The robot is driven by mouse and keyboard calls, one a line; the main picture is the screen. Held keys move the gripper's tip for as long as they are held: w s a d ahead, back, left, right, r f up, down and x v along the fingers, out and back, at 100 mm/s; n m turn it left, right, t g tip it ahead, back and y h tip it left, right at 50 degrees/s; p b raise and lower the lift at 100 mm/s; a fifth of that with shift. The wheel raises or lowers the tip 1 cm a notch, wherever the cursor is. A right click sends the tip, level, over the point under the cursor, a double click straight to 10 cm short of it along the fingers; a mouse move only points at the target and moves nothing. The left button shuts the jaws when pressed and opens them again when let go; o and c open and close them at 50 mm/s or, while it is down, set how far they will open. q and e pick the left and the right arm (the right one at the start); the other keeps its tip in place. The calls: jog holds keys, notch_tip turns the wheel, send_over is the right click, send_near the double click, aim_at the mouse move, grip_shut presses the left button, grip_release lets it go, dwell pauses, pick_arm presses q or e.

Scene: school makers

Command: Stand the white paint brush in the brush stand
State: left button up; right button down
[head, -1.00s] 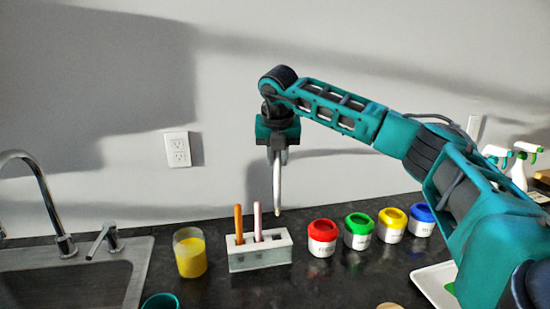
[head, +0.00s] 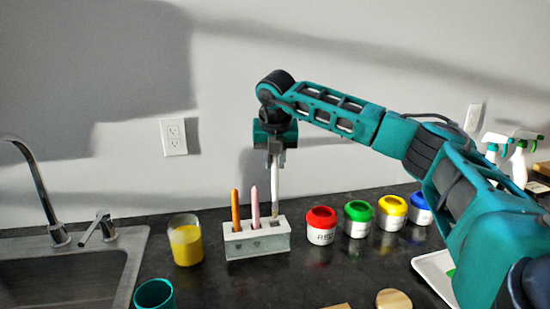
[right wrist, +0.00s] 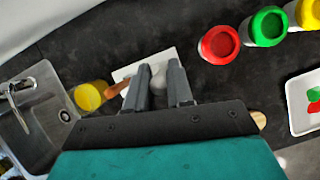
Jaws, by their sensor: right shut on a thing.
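The white paint brush (head: 275,186) hangs upright in my right gripper (head: 275,150), which is shut on its upper part. The brush stand (head: 257,242) is a pale block on the dark counter. An orange brush (head: 235,210) and a pink brush (head: 255,207) stand in its left and middle places. The white brush's lower end is at the top of the stand's right part; I cannot tell whether it is inside the hole. In the right wrist view, the gripper fingers (right wrist: 159,85) are over the stand (right wrist: 123,73). My left gripper is not in view.
A jar of yellow liquid (head: 186,243) stands left of the stand, beside the sink (head: 70,275). Red (head: 320,226), green (head: 357,218), yellow (head: 391,213) and blue (head: 420,209) paint pots stand to the right. A teal cup (head: 155,294) is in front.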

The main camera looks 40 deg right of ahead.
aim_at(275, 180)
jog(key=shift+f+b, duration=0.8)
jog(key=shift+f, duration=0.6)
jog(key=shift+f+b, duration=0.45)
jog(key=shift+f, duration=0.2)
jog(key=shift+f+b, duration=0.65)
jog(key=shift+f, duration=0.35)
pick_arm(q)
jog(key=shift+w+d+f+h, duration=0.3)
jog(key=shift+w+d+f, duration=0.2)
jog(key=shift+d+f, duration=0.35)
pick_arm(e)
jog(key=shift+f, duration=0.45)
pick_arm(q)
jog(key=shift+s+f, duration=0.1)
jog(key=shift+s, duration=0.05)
pick_arm(e)
jog(key=c, duration=0.9)
grip_release()
